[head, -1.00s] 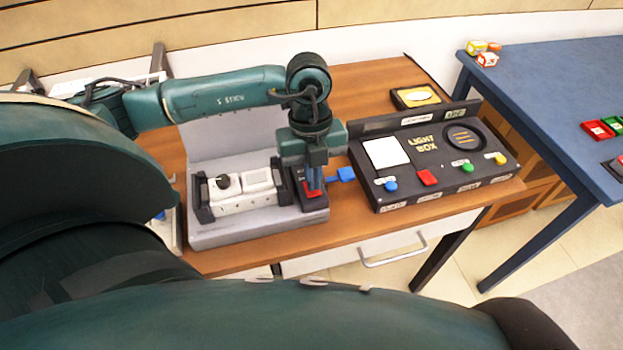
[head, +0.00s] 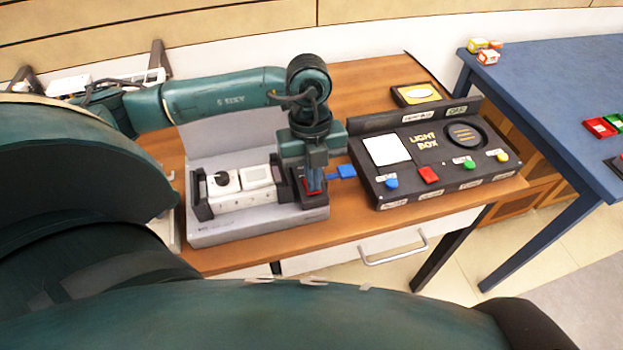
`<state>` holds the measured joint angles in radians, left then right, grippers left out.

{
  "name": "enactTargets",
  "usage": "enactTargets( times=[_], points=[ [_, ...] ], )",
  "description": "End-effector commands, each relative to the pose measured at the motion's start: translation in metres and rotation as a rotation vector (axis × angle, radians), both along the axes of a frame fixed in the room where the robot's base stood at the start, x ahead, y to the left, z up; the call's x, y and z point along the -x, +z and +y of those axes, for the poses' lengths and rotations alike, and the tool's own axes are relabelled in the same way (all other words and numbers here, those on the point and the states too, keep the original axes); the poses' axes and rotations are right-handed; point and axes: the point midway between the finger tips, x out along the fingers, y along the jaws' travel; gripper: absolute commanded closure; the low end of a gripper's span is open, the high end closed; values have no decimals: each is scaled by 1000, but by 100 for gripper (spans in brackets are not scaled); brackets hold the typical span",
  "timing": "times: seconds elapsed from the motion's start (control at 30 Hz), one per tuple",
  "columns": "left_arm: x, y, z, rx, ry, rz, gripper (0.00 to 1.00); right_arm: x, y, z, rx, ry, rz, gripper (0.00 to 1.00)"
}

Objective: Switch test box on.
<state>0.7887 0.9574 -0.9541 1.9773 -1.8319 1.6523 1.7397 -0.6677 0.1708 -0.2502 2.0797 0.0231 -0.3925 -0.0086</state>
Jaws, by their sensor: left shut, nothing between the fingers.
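The test box (head: 233,231) is a grey stand with a back panel, on the wooden table at the middle left. It holds a white socket unit (head: 237,186) with a dark round plug, between black end brackets. At its right end is a black block with a red switch (head: 312,197), partly covered by my gripper. My left gripper (head: 315,188) points down with its fingers shut and empty, at the red switch. I cannot tell whether the fingertips press it or only hover. Whether the switch is on is hidden. My right gripper is not in view.
A blue piece (head: 346,171) lies between the test box and a black light box (head: 436,152) with coloured buttons. A black and yellow item (head: 420,94) lies behind. A blue table (head: 560,85) stands at the right.

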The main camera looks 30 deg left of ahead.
Motion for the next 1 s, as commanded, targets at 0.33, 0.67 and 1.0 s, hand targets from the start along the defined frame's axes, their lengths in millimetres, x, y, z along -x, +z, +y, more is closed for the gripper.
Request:
enactTargets(
  times=[0.33,0.67,1.0],
  points=[
    [0,-6,0,0,0,0,100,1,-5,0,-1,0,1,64],
    [0,0,0,-1,0,-1,100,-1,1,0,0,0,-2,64],
    [0,28,0,0,0,-1,100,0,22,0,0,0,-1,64]
  ],
)
